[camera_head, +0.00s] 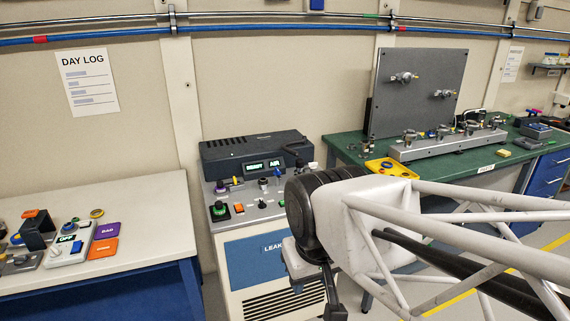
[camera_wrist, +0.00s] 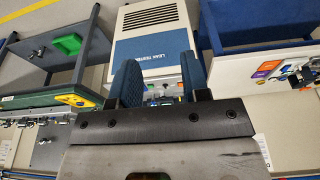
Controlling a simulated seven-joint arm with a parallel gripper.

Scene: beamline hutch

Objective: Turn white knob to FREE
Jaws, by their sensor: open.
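My gripper (camera_wrist: 160,88) is open and empty in the wrist view, its two blue-padded fingers apart over the front of the leak tester. In the head view my arm hides most of it. A small white control box (camera_head: 72,249) with a lit green display stands on the left bench. A pale knob (camera_head: 57,250) shows on its front, the likeliest white knob, too small to read its pointer. The display seems to read OFF. My gripper is well to the right of this box, not touching it. No FREE label is readable.
The leak tester (camera_head: 255,250) stands between the benches, with knobs and switches on its sloped panel. Purple (camera_head: 108,230) and orange (camera_head: 103,248) tiles lie beside the control box. The left bench's front (camera_head: 140,255) is clear.

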